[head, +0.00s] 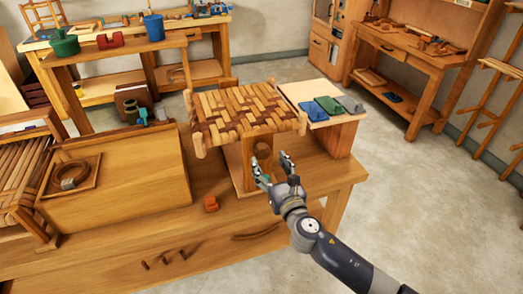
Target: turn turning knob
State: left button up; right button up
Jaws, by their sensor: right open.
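A round brown wooden knob (263,151) sits on the front of the wooden stand (247,168) below the woven bark seat (236,110). My right gripper (271,162) is open, with its two fingers pointing up toward the knob from just below and to its right. The fingers appear empty. Whether a fingertip touches the knob or the stand I cannot tell. My left gripper is not in view.
The stand is on a wooden workbench (120,247). A side board (318,97) with green and blue cloths is right of the seat. A sloped wooden panel (125,185) stands at left. Open floor lies at right.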

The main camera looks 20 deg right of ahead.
aim_at(264, 153)
jog(key=w, duration=0.7)
jog(key=shift+a, duration=0.15)
jog(key=shift+s, duration=0.1)
jog(key=c, duration=1.1)
